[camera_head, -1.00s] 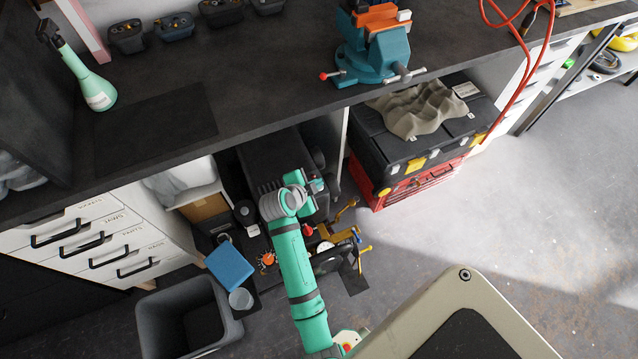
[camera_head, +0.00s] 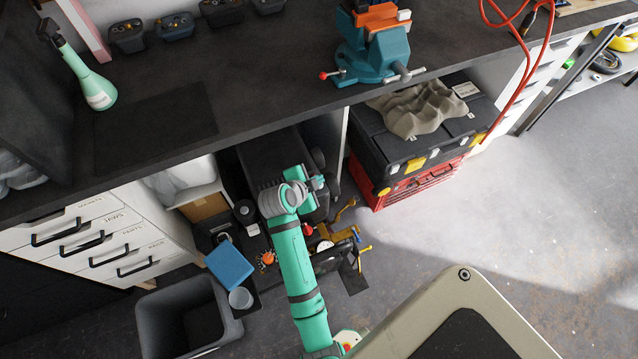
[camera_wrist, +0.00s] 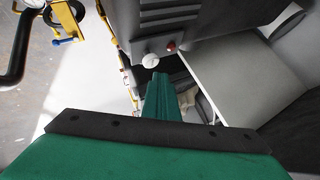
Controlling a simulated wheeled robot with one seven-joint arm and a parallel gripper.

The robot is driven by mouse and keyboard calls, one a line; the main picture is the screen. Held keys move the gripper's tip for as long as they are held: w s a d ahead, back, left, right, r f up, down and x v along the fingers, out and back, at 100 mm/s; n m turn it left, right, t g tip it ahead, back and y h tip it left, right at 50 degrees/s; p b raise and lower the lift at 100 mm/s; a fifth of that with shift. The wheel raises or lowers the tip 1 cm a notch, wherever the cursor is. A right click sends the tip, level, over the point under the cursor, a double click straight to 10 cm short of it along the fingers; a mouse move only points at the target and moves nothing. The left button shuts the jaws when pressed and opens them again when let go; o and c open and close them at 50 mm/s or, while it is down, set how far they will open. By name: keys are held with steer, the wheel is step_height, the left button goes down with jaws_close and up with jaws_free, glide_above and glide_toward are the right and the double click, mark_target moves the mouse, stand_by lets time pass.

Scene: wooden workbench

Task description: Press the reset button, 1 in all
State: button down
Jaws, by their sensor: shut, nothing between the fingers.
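A dark grey machine (camera_head: 268,152) with a slotted face stands under the bench. It also shows at the top of the wrist view (camera_wrist: 180,20). On its lower edge in the wrist view are a small red button (camera_wrist: 171,46) and a round white knob (camera_wrist: 150,61). I cannot tell for sure which one is the reset button. My gripper (camera_wrist: 160,82) is shut and empty, its teal fingers pointing at the machine, just below the white knob in the picture. I cannot tell whether they touch. In the head view my gripper (camera_head: 317,183) is partly hidden beside the machine.
The benchtop (camera_head: 270,60) hangs over the machine. A pale panel (camera_wrist: 235,75) stands close on the right in the wrist view. Yellow clamps (camera_head: 343,235), a blue box (camera_head: 229,264) and a grey bin (camera_head: 150,310) crowd the floor. A toolbox (camera_head: 425,150) stands right.

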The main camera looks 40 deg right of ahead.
steer(key=shift+w+r, duration=0.15)
steer(key=shift+r, duration=2.25)
steer(key=shift+a, duration=0.1)
